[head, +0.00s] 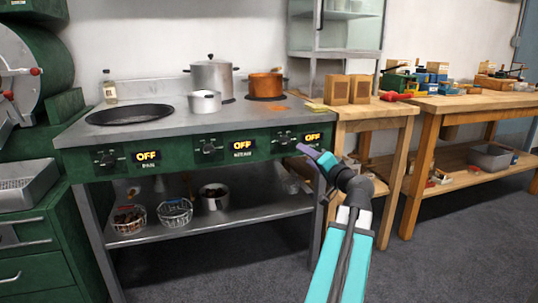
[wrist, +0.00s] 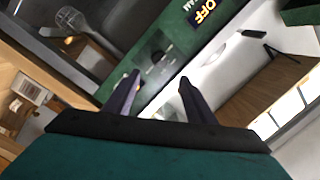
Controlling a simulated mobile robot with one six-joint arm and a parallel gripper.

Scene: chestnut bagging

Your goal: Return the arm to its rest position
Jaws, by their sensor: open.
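My gripper (head: 308,151) is in front of the right end of the green stove (head: 225,147), at about the height of its control panel. In the wrist view its two dark purple fingers (wrist: 158,82) stand apart with nothing between them. My teal arm reaches up from the lower right of the head view, bent at a dark joint. The stove panel and one lit OFF display (wrist: 203,11) show tilted in the wrist view. I cannot tell the exact gap between gripper and panel.
On the stove stand a black pan (head: 130,114), a steel pot (head: 212,78), a small pot (head: 204,101) and a copper pot (head: 265,85). Wire baskets (head: 175,213) sit on its lower shelf. A wooden workbench (head: 455,103) stands right. The grey floor (head: 460,255) in front is clear.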

